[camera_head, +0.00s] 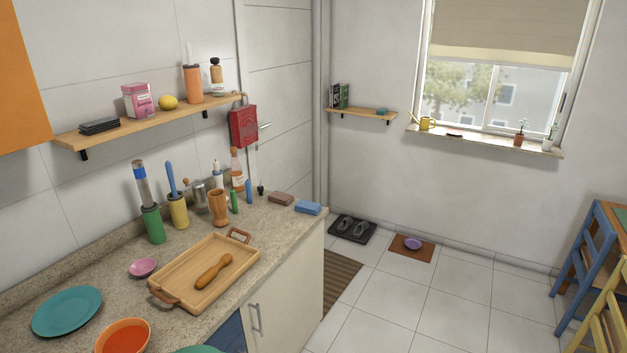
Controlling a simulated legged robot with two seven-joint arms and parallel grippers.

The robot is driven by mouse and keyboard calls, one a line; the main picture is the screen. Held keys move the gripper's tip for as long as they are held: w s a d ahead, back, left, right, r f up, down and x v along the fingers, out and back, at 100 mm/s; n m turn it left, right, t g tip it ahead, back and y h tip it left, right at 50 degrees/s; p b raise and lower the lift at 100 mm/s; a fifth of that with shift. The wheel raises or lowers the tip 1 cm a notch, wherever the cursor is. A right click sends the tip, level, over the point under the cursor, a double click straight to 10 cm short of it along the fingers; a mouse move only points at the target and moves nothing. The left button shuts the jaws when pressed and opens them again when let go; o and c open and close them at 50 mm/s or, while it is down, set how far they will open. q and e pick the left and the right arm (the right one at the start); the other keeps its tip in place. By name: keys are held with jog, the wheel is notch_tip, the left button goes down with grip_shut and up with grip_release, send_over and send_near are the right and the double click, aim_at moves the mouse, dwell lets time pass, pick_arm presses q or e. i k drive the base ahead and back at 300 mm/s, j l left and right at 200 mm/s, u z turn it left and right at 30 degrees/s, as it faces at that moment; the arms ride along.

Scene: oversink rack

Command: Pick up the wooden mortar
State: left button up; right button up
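The wooden mortar (218,207) stands upright on the stone counter. It is a brown, goblet-like cup, just behind the far end of a wooden tray (185,267). A green bottle or cylinder (235,202) stands close to its right, and a grey metal pot or mug (198,195) is close behind its left. A wooden pestle-like stick (213,272) lies in the tray. Neither of my grippers shows in the head view.
A yellow holder (179,211) and a green holder (154,226) stand left of the mortar. A bottle (237,169) stands behind it. A wooden shelf (150,124) hangs above. Brown and blue sponges (307,207) lie on the counter to the right. The tiled floor beyond is mostly clear.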

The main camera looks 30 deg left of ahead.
aim_at(217, 197)
jog(key=i+u, duration=0.2)
jog(key=i, duration=0.35)
jog(key=i+l+u, duration=0.25)
jog(key=i, duration=0.25)
jog(key=i+l+u, duration=0.2)
jog(key=i, duration=0.35)
